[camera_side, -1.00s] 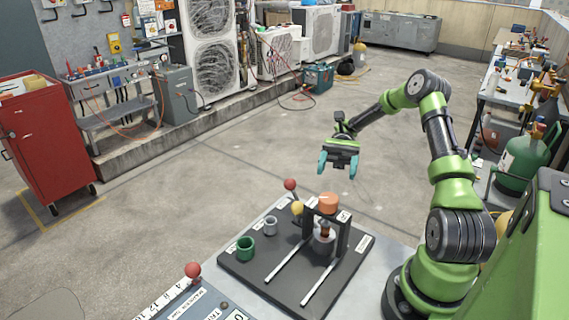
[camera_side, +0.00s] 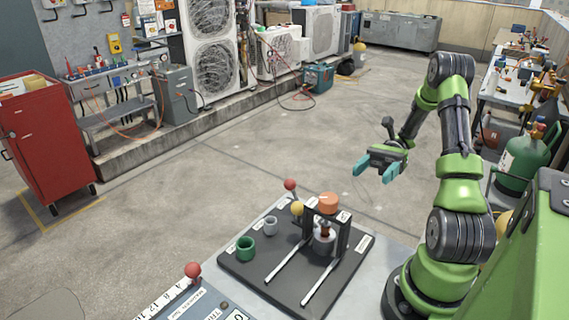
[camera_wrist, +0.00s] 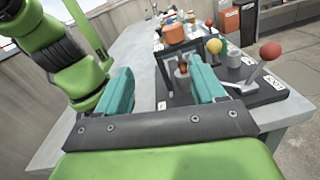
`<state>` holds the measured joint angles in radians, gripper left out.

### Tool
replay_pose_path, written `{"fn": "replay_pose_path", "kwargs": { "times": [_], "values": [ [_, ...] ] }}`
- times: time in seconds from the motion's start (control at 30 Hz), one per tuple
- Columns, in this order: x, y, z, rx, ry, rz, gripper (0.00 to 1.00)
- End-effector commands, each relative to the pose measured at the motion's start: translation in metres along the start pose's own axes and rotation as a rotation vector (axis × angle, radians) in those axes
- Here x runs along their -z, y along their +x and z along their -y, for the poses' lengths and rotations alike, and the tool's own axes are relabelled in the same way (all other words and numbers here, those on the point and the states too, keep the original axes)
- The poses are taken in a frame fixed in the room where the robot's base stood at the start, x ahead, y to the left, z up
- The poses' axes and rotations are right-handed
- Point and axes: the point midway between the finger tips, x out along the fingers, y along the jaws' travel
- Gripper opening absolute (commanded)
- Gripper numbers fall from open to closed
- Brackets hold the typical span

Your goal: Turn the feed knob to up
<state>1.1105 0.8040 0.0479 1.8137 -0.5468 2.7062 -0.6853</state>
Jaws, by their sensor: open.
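No label in view can be read as "feed", so I cannot tell which control is the feed knob. A dark board (camera_side: 240,268) carries a black frame with an orange knob-like cylinder (camera_side: 328,202) on top. Beside it are a red ball (camera_side: 290,184) and a yellow ball (camera_side: 297,208). Another red ball (camera_side: 193,270) stands by a marked scale. In the wrist view, the orange cylinder (camera_wrist: 174,33) and yellow ball (camera_wrist: 214,45) show beyond the fingers. My gripper (camera_side: 376,169) is open and empty, above and behind the board, apart from everything; its teal fingers also show in the wrist view.
A green cup (camera_side: 245,248) and a grey cup (camera_side: 270,225) stand on the board, left of two pale rails. A red cabinet (camera_side: 45,140) stands far left. A side bench (camera_side: 500,95) with a green cylinder is at right. The air around my gripper is clear.

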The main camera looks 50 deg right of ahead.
Motion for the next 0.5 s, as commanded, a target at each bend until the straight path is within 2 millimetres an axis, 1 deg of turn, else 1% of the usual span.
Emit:
{"fn": "replay_pose_path", "kwargs": {
  "times": [0.03,0.1,0.2,0.27,0.37,0.47,0.5],
  "values": [
    [-0.001,0.0,-0.013,0.093,-0.009,0.009,0.69],
    [0.0,0.001,-0.025,0.209,-0.037,0.017,0.69],
    [0.001,0.003,-0.035,0.336,-0.084,0.018,0.69],
    [0.004,0.005,-0.036,0.375,-0.113,0.02,0.69],
    [0.005,0.01,-0.034,0.379,-0.154,0.01,0.69],
    [0.004,0.02,-0.03,0.376,-0.158,0.011,0.69],
    [0.004,0.026,-0.028,0.375,-0.158,0.011,0.69]
  ]
}}
